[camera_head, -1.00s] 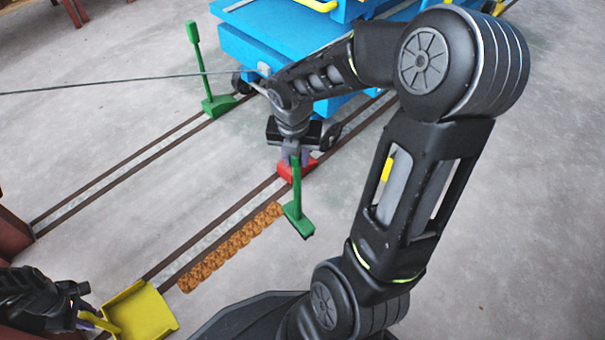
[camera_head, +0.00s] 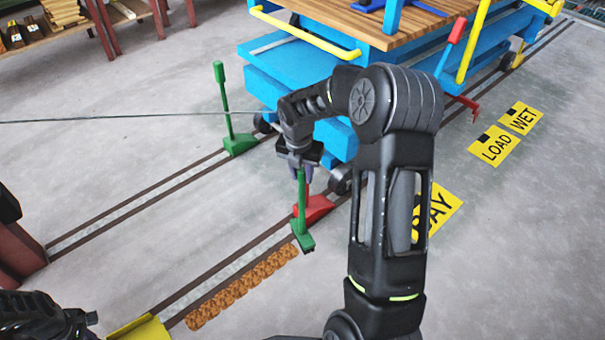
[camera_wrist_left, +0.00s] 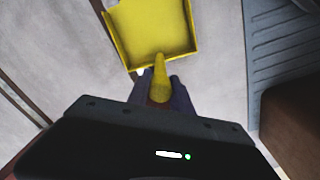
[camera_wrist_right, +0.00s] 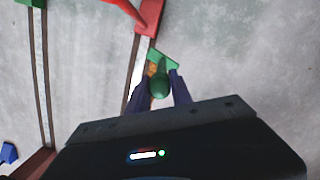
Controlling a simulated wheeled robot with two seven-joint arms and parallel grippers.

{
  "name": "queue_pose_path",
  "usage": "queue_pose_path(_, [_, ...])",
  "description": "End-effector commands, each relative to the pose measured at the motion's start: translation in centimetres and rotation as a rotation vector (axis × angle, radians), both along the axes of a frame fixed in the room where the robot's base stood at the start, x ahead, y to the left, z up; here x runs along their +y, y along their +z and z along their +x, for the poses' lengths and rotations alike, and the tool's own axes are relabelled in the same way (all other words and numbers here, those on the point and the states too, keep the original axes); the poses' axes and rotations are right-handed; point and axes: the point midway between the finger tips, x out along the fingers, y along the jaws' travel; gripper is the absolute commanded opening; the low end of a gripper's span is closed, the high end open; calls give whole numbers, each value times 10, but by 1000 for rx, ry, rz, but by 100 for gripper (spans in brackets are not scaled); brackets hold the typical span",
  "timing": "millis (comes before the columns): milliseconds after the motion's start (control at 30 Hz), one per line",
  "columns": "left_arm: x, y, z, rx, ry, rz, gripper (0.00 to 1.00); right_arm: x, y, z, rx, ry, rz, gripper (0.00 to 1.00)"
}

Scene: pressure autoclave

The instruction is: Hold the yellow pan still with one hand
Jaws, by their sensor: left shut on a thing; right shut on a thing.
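The yellow pan (camera_head: 142,329) is cut off by the bottom edge of the head view. In the left wrist view its flat tray (camera_wrist_left: 152,28) and short yellow handle (camera_wrist_left: 160,72) show. My left gripper (camera_wrist_left: 160,88) is shut on that handle, with the tray straight ahead of it. Whether the pan touches the floor is hard to tell. My right gripper (camera_head: 300,172) is shut on the upright handle of a green hand brush (camera_head: 302,205). The brush head is low, near the rail, beyond the pan. In the right wrist view the brush handle (camera_wrist_right: 159,84) sits between the fingers.
A strip of brown crumbs (camera_head: 240,287) lies along the near rail, between pan and brush. A red wedge (camera_head: 316,209) sits by the cart wheel. A green-handled chock (camera_head: 238,143) stands on the far rail. The blue cart (camera_head: 335,75) is behind. Yellow floor signs (camera_head: 495,147) lie right.

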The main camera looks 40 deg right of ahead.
Motion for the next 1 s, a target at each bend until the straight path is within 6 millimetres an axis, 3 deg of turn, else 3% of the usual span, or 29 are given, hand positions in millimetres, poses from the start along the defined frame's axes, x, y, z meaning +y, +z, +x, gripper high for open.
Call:
queue_pose_path(233, [0,0,0,0,0,0,0,0,-9,0,0,1,0,0])
queue_pose_path(700, [0,0,0,0,0,0,0,0,-49,0,0,0,-1,0])
queue_pose_path(1000, [0,0,0,0,0,0,0,0,-53,0,-2,0,-1,0])
